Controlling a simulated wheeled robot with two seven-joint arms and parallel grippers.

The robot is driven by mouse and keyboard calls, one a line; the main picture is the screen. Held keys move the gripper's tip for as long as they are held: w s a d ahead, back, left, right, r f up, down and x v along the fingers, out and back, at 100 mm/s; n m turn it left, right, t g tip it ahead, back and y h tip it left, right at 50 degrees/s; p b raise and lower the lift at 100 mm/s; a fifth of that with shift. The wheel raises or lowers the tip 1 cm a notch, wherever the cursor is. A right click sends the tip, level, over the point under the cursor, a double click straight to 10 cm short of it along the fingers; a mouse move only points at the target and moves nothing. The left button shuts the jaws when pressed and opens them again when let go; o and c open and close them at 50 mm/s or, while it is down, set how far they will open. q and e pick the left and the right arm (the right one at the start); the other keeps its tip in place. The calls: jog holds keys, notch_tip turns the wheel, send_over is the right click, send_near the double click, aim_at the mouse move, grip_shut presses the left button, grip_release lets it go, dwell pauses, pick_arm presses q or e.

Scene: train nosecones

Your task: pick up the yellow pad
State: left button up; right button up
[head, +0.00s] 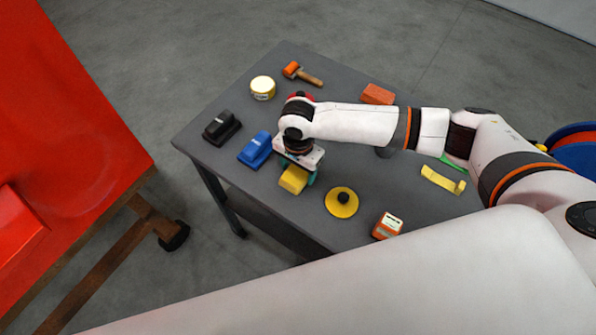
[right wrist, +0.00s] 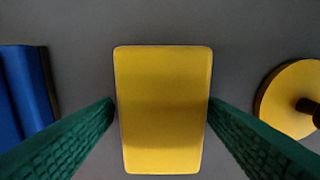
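The yellow pad (head: 293,179) is a small block lying on the grey table, near its front left edge. In the right wrist view the pad (right wrist: 163,110) fills the middle, its long side running up the picture. My right gripper (right wrist: 162,104) points down over it, with one green finger beside each long side. The fingertips are very close to the pad's sides, with a thin gap seeming to show at the left one. The pad appears to rest on the table. The gripper's body hides part of the pad in the head view. My left gripper is not in view.
A blue block (head: 255,150) stands left of the pad, a black one (head: 221,127) farther left. A yellow disc with a dark knob (head: 342,202) lies to the right, near an orange box (head: 387,225).

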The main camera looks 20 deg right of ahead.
aim_at(298, 170)
jog(key=c, duration=0.7)
notch_tip(298, 170, up, 10)
jog(key=shift+r+b, duration=0.1)
jog(key=shift+b, duration=0.7)
